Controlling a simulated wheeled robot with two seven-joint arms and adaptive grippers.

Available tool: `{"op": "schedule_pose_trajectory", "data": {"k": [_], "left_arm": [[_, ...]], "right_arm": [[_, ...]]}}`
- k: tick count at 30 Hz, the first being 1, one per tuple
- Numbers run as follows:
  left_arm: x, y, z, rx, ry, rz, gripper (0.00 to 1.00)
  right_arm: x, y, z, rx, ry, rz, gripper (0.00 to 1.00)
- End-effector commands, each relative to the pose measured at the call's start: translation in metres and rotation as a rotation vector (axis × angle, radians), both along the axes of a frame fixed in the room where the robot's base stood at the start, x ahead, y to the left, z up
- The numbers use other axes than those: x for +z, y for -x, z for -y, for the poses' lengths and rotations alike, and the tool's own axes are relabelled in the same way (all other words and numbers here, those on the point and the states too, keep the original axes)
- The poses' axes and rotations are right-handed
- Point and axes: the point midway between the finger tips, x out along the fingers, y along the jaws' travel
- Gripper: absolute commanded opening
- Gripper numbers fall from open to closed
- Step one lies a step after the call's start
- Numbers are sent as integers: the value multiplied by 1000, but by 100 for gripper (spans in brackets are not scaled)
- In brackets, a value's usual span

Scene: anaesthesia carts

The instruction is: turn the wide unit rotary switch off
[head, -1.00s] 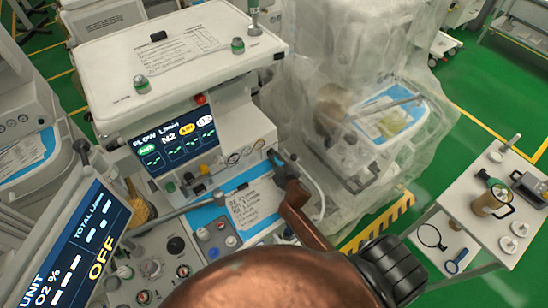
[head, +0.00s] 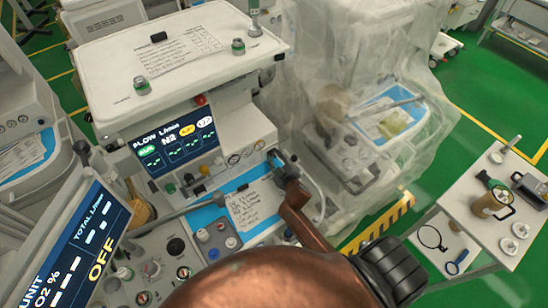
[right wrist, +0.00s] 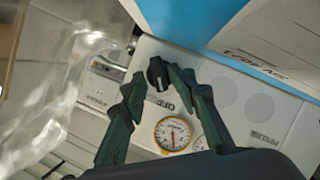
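The rotary switch (right wrist: 157,72) is a small black knob on a pale panel in the right wrist view, with the label OFF beside it. My right gripper (right wrist: 158,76) has its two dark green fingers spread, one tip on each side of the knob. The right tip is very close to it; I cannot tell whether it touches. In the head view my right gripper (head: 275,160) is at the right side of the wide unit (head: 185,70), where the arm hides the switch. My left gripper is not in view.
A round gauge (right wrist: 173,134) sits just below the switch. A plastic-draped machine (head: 345,95) stands close to the right of the unit. A tilted screen (head: 75,250) reading OFF is at the lower left. A small table (head: 465,215) with tools stands at the right.

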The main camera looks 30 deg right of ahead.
Motion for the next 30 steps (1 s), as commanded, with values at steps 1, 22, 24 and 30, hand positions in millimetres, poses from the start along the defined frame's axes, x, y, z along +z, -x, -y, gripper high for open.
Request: {"op": "schedule_pose_trajectory", "data": {"k": [1, 22, 24, 30], "left_arm": [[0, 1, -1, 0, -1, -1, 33], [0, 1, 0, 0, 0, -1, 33], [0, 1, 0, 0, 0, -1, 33], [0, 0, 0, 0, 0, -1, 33]], "right_arm": [[1, 0, -1, 1, 0, 2, 28], [32, 101, -16, 0, -1, 0, 28], [35, 107, -17, 0, 0, 0, 28], [37, 113, -18, 0, 0, 0, 28]]}}
